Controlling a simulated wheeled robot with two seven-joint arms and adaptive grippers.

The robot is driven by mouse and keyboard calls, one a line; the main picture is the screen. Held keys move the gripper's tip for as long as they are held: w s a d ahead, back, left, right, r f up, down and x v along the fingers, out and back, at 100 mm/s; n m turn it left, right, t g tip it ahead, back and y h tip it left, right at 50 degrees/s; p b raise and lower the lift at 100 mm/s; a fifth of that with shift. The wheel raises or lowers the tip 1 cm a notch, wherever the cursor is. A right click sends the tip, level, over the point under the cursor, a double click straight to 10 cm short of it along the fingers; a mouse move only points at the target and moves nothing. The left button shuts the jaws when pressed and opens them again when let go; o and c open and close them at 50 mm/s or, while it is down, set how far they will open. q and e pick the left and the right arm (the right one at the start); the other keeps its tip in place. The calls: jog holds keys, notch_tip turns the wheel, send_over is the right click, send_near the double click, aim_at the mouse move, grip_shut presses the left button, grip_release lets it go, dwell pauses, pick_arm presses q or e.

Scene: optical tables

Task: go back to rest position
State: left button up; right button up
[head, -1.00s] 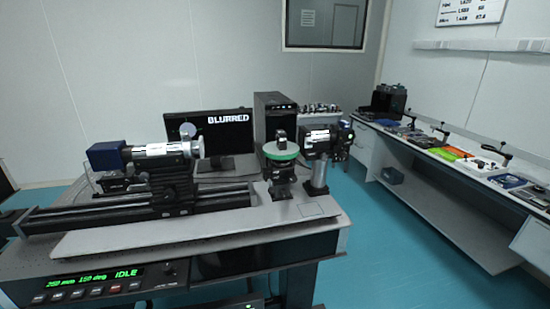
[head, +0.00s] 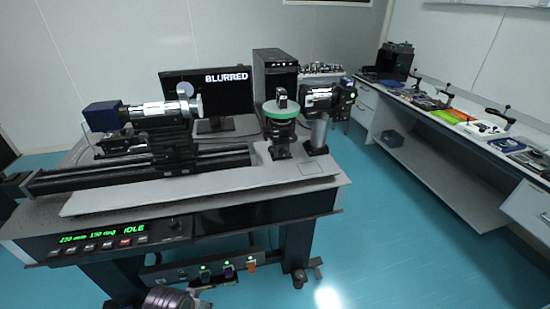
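Neither of my grippers shows in the head view. A rounded metallic part at the bottom edge looks like a piece of my own arm, with no fingers visible. The optical table (head: 75,218) stands in front of me. It carries a long black rail (head: 215,160) with a blue and silver instrument (head: 150,112) on it, and a green round stage (head: 281,110) on a post to the right. The monitor (head: 228,96) behind reads "BLURRED".
A long side bench (head: 455,135) with several tools and trays runs along the right wall. A black computer tower (head: 275,75) stands behind the table. Open teal floor (head: 400,240) lies between table and bench. A lit power strip (head: 210,270) hangs under the table.

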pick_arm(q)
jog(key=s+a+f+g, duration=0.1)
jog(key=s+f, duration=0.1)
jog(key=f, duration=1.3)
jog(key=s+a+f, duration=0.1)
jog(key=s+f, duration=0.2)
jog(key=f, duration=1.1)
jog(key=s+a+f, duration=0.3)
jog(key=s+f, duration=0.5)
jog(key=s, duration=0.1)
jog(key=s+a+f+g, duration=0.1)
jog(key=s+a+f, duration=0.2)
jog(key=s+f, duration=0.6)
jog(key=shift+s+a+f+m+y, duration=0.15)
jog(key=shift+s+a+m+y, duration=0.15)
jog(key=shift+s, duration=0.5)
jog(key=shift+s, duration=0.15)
